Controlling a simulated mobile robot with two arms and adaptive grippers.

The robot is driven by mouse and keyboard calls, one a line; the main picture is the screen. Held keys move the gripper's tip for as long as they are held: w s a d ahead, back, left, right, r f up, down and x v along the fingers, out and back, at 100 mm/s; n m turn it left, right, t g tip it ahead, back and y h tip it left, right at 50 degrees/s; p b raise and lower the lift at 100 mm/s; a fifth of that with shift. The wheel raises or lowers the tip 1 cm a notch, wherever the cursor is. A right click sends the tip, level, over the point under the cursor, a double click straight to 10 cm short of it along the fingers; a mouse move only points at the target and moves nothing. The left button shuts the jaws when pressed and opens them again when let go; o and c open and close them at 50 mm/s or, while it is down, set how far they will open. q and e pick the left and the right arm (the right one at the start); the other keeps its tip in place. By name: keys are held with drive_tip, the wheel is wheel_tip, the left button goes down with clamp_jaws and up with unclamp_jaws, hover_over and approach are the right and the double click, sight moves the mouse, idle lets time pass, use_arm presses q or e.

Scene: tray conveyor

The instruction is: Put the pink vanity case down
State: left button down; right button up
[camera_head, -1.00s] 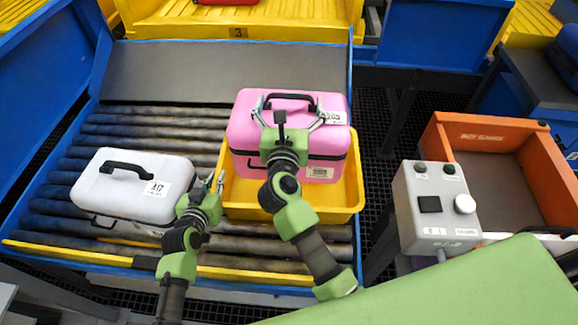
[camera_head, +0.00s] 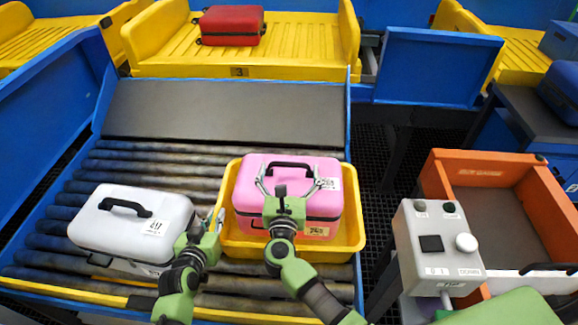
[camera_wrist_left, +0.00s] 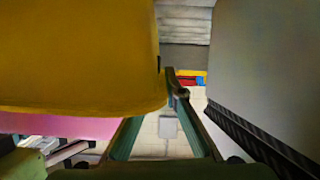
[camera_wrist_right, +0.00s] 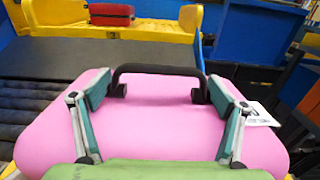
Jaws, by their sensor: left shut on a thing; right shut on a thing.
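The pink vanity case (camera_head: 275,208) is upright, within the outline of the yellow tray (camera_head: 350,238) on the rollers. My right gripper (camera_head: 286,185) is shut on the case at its dark handle (camera_wrist_right: 160,69), with a finger near each end. The case's underside is hidden, so I cannot tell whether it touches the tray floor. My left gripper (camera_head: 214,222) is at the tray's left side and appears shut on its rim. The tray fills the upper left of the left wrist view (camera_wrist_left: 80,60), with a strip of the pink case below.
A white case (camera_head: 100,230) lies on the rollers (camera_head: 160,155) left of the tray. A red case (camera_head: 230,25) is on a yellow carrier behind. A grey control box (camera_head: 432,240) and an orange bin (camera_head: 480,175) stand at the right.

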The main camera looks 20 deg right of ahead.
drive_tip(key=shift+r, duration=0.15)
drive_tip(key=o, duration=1.9)
drive_tip(key=shift+f, duration=0.25)
use_arm(q)
drive_tip(key=shift+r, duration=0.1)
use_arm(e)
drive_tip(key=shift+r, duration=0.1)
drive_tip(key=shift+s+a, duration=0.1)
drive_tip(key=shift+s, duration=0.1)
drive_tip(key=v, duration=1.1)
drive_tip(key=shift+s+a+r, duration=0.1)
drive_tip(key=shift+s+r, duration=0.05)
drive_tip(key=shift+s, duration=0.2)
